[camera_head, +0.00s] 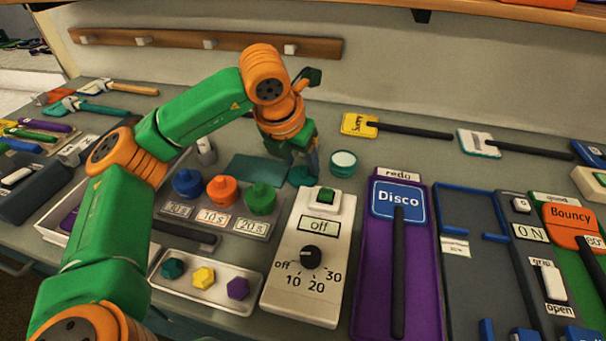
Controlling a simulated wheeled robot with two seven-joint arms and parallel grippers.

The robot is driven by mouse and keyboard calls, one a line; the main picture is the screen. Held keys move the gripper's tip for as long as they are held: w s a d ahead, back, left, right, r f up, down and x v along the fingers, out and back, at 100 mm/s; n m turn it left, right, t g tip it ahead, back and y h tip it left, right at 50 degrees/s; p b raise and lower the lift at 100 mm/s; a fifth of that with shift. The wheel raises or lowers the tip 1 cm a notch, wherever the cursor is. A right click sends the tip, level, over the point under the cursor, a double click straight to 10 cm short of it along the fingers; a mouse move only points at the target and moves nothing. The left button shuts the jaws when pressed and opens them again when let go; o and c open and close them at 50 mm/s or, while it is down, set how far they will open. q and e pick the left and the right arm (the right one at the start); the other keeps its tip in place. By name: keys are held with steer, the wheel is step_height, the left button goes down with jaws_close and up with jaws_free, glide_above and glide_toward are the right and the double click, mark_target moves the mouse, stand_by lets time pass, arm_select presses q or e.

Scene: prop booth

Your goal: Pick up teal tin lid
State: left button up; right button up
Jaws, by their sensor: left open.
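The teal tin lid (298,180) is a small round teal piece on the grey counter, just left of the round teal tin (343,163) with a pale top. My left gripper (305,168) points down right above the lid and partly hides it. Its fingers are open. I cannot tell whether they touch the lid. My right gripper is not in view.
A dark teal mat (250,168) lies left of the lid. Blue, orange and green knobs (222,190) stand on a labelled tray in front of it. A white timer box (309,258) and a purple board with a Disco sign (375,285) are nearer.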

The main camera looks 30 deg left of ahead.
arm_select(q)
steer(key=shift+w+f, duration=0.3)
steer(key=shift+f, duration=0.35)
jaws_close()
